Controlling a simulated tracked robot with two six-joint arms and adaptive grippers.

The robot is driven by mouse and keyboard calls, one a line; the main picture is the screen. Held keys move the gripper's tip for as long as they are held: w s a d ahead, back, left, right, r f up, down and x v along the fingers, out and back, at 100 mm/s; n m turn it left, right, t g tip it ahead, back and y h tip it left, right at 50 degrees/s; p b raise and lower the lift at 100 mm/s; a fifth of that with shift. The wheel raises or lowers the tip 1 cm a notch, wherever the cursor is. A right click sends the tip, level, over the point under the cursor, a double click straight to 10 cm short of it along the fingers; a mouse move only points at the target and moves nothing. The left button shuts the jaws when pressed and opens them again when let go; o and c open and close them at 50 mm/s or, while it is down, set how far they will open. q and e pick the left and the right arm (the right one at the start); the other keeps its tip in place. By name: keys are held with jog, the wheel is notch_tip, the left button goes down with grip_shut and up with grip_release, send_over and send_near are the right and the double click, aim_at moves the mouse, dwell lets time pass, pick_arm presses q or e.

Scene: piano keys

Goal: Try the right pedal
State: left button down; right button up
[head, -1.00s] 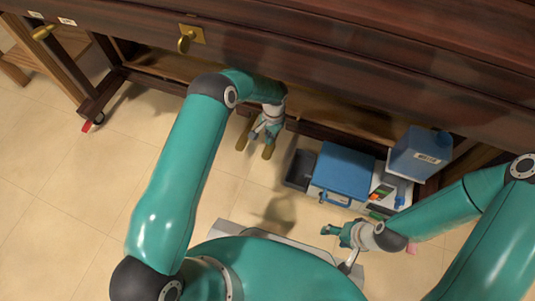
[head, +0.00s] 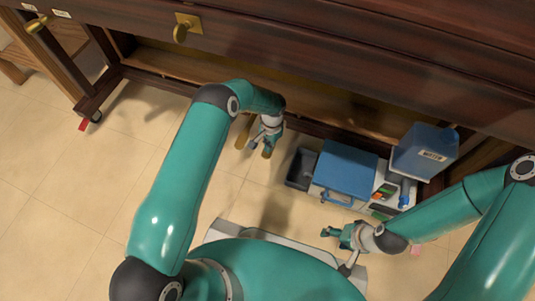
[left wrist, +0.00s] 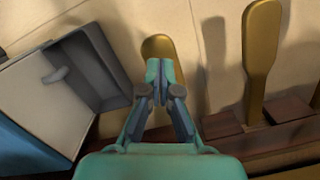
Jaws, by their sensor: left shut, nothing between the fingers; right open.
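Two brass pedals show under the piano in the head view: the right pedal (head: 267,151) and another pedal (head: 243,132) to its left. My left gripper (head: 256,143) is shut and empty, with its fingertips over the right pedal. In the left wrist view, the shut fingertips (left wrist: 160,68) overlap the right pedal's rounded end (left wrist: 158,45); whether they touch it cannot be told. The other pedal (left wrist: 262,55) stands apart at the right there. My right gripper (head: 332,233) is open and empty over the floor, away from the pedals.
A dark grey open tray (head: 301,168) stands right of the pedals, beside a blue-lidded case (head: 346,169).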

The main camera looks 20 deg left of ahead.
pick_arm(q)
jog(key=shift+f, duration=0.4)
notch_tip(320, 180, down, 2)
jog(key=shift+f+b, duration=0.25)
jog(key=shift+b, duration=0.7)
jog(key=shift+f, duration=0.1)
jog(key=shift+w+d+r, duration=0.3)
jog(key=shift+w+d, duration=0.05)
jog(key=shift+w, duration=0.35)
jog(key=shift+w+d+r, duration=0.25)
jog(key=shift+w+d, duration=0.05)
jog(key=shift+w, duration=0.35)
notch_tip(320, 180, up, 12)
jog(key=w, duration=0.1)
jog(key=shift+d, duration=0.25)
jog(key=shift+f, duration=0.1)
